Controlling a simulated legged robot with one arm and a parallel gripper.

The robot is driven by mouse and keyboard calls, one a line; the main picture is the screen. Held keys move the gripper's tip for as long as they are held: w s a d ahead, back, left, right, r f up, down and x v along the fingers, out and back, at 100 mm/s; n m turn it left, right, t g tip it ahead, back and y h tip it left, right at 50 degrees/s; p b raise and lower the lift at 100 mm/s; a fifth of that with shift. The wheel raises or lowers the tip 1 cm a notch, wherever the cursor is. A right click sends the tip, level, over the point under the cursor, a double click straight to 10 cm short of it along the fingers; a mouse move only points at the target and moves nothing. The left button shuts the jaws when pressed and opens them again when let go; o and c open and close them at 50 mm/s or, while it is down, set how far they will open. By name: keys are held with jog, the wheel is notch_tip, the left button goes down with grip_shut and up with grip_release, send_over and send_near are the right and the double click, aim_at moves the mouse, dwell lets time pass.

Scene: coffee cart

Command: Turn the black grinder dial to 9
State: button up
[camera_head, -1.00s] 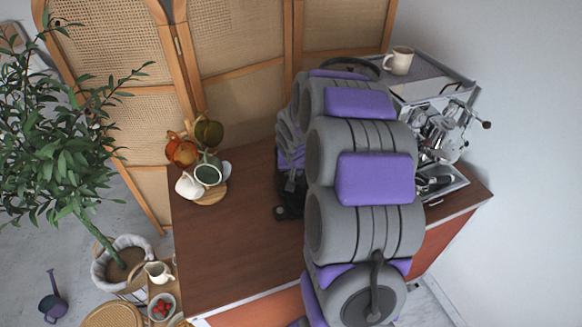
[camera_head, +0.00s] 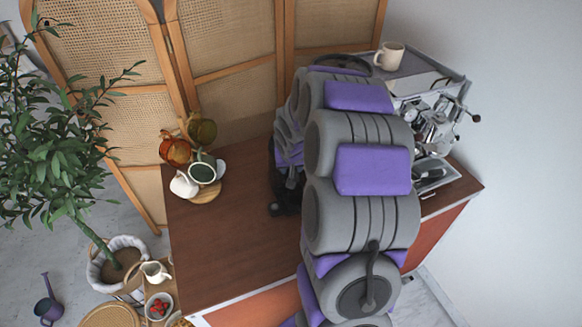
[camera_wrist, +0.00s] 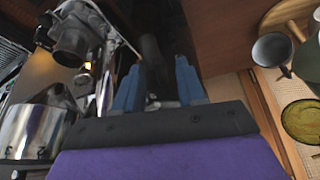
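My gripper (camera_wrist: 158,70) shows in the wrist view with its two blue fingers apart. A dark rounded piece (camera_wrist: 150,48) is just beyond and between the fingertips; it may be the black dial, but it is too dark to tell, and no numbers can be read. I cannot tell whether the fingers touch it. In the head view my arm covers my gripper and most of what stands at the middle of the cart. A black object (camera_head: 285,185) shows partly at the arm's left side; I cannot tell whether it belongs to the grinder.
The espresso machine (camera_head: 432,125) stands at the right of the brown cart top (camera_head: 230,250), a cup (camera_head: 389,55) on it. Its metal parts (camera_wrist: 35,130) are close at left in the wrist view. Cups (camera_head: 203,173) stand on the cart's left. The cart's front left is clear.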

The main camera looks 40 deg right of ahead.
jog(key=shift+s+r, duration=0.1)
jog(key=shift+r, duration=0.45)
jog(key=v, duration=1.6)
jog(key=shift+a+p, duration=0.2)
jog(key=shift+p, duration=0.15)
